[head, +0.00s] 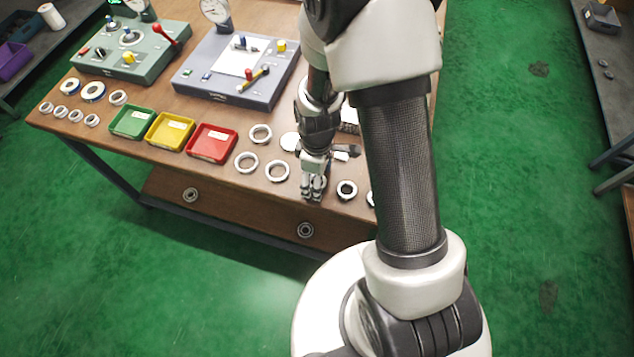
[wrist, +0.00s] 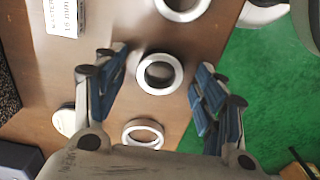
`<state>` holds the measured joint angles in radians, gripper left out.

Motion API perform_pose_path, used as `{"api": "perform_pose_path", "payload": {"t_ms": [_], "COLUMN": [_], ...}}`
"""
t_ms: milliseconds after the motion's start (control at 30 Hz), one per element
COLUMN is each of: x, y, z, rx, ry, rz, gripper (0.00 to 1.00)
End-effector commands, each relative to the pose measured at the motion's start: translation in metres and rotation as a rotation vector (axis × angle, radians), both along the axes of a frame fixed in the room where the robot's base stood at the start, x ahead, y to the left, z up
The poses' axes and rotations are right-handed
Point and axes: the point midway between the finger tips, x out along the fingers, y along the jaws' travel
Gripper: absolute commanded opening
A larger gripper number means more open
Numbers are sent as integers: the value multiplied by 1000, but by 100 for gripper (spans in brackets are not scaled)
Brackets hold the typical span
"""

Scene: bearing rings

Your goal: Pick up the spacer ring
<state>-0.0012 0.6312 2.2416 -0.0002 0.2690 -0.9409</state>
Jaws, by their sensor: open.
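Several plain metal rings lie on the wooden bench, and no label shows which one is the spacer ring. One pale ring with a dark inner band (wrist: 141,75) lies flat between my spread fingers in the wrist view. My gripper (head: 314,198) points down near the bench's front edge, and in the wrist view its open fingers (wrist: 158,92) stand on either side of that ring, holding nothing. The gripper mostly hides that ring in the head view. A neighbouring ring (wrist: 143,123) lies below it in the wrist view, and another ring (wrist: 166,12) lies above.
Rings (head: 238,162) also lie to the gripper's left in the head view, and a dark-centred ring (head: 338,190) to its right. A white disc (wrist: 63,121) and a marked block (wrist: 62,18) lie nearby. Green (head: 116,129), yellow (head: 153,138) and red (head: 192,152) trays stand left.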

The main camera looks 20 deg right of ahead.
Motion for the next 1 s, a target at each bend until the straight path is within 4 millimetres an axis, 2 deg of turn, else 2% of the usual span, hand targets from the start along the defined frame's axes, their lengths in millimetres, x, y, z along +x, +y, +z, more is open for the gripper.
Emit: {"api": "perform_pose_path", "payload": {"t_ms": [67,167,833,1000], "x": [0,0,0,0], "y": [0,0,0,0], "z": [1,1,1,1], "rx": [0,0,0,-1], "ry": [0,0,0,-1], "rz": [0,0,0,0], "gripper": [64,58,14,14]}}
